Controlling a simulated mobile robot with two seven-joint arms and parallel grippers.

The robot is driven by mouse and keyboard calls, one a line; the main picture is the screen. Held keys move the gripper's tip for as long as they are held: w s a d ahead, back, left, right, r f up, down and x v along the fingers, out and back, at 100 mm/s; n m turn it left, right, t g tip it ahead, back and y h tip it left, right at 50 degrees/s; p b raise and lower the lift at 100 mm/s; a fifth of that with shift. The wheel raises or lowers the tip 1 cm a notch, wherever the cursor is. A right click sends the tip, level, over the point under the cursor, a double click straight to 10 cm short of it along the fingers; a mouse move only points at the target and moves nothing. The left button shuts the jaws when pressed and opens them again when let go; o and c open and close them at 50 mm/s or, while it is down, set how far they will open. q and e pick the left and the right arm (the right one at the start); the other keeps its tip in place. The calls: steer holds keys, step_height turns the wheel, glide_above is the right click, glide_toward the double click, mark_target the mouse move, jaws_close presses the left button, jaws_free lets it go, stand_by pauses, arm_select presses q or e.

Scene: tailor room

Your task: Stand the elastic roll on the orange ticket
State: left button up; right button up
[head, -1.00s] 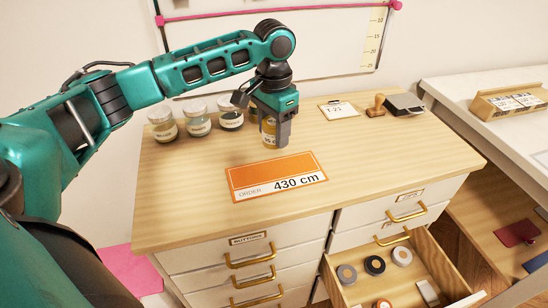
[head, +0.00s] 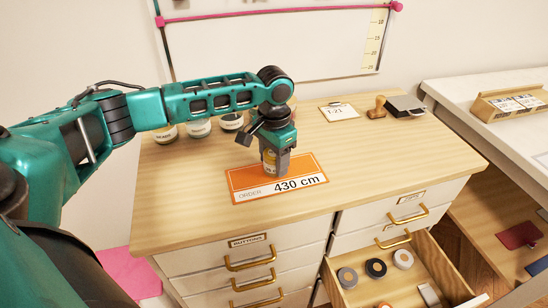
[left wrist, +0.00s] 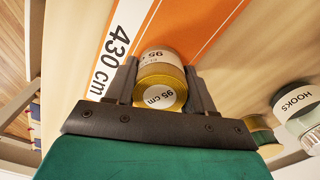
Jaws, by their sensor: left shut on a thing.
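My left gripper (head: 274,170) is shut on the elastic roll (head: 267,159), a yellow roll with a white label. In the left wrist view, the roll (left wrist: 160,97) sits between both fingers, and its label reads 95 cm. The gripper points down over the orange ticket (head: 245,178), which lies flat on the wooden cabinet top and reads ORDER 430 cm. The roll is over the back middle of the ticket. I cannot tell whether its lower end touches the ticket. My right gripper is not in view.
Several lidded jars (head: 198,127) stand behind, partly hidden by my arm. A clipboard (head: 339,112), a wooden stamp (head: 377,107) and a dark pad (head: 405,105) lie at the back right. An open drawer (head: 441,262) below holds several rolls. The cabinet top right of the ticket is clear.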

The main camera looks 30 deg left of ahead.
arm_select(q)
steer(key=o, duration=1)
step_height(320, 180, up, 12)
steer(key=shift+r+p, duration=0.15)
steer(key=shift+p, duration=0.3)
